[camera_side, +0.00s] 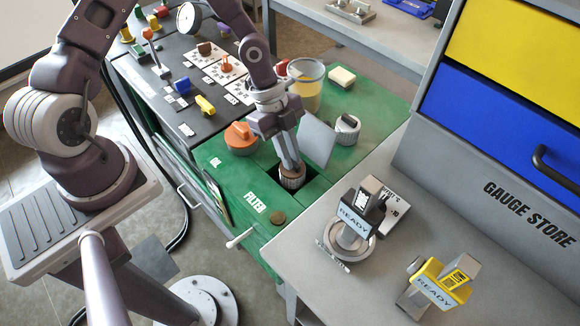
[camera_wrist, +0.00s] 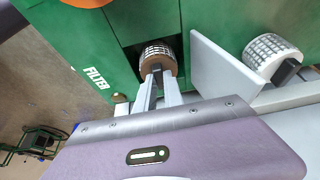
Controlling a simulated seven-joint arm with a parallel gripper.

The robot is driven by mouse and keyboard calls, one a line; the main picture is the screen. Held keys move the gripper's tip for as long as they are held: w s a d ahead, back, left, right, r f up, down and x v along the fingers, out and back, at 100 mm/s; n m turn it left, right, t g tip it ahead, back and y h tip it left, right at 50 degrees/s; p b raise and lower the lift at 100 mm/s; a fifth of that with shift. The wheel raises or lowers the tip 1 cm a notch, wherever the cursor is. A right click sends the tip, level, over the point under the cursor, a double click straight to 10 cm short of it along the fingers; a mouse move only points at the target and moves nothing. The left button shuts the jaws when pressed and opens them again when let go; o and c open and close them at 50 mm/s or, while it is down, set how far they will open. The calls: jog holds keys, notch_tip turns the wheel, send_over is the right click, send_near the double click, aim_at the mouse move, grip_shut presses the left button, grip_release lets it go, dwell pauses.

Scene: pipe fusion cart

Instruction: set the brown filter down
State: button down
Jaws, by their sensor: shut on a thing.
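The brown filter (camera_side: 292,178) is a short ribbed cylinder with a brown end, at the dark square opening in the green cart top. My gripper (camera_side: 289,165) is shut on it from above, with its fingers pointing down. In the wrist view the brown filter (camera_wrist: 158,62) shows between the fingertips (camera_wrist: 158,78), in front of the dark opening (camera_wrist: 135,58). I cannot tell how deep it sits in the opening or whether it touches the bottom. The green top (camera_side: 345,205) bears the label FILTER beside the opening.
A grey flap (camera_side: 316,139) stands upright right of the opening. A white ribbed filter with a dark top (camera_side: 347,129) stands beyond it. An orange knob (camera_side: 240,136) is to the left and a yellowish jar (camera_side: 306,88) behind.

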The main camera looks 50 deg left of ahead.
jog(key=r, duration=0.6)
jog(key=shift+w+a, duration=0.15)
jog(key=shift+w, duration=0.1)
jog(key=w+a+r+n+t, duration=0.25)
jog(key=r+n, duration=0.35)
jog(key=r, duration=0.3)
jog(key=w+a+r+n+t+y, duration=0.2)
jog(key=w+a+n+y, duration=0.15)
jog(key=a+n, duration=0.6)
jog(key=w+d+n+y, duration=0.1)
jog(key=w+n+y, duration=0.2)
jog(key=w+n, duration=0.9)
jog(key=w+d+f+m+h, duration=0.4)
jog(key=w+d+m, duration=0.9)
jog(key=d+m, duration=0.1)
jog(key=f, duration=0.9)
jog(key=shift+s+d+f, duration=0.15)
jog(key=shift+d+f, duration=0.05)
jog(key=shift+f, duration=0.2)
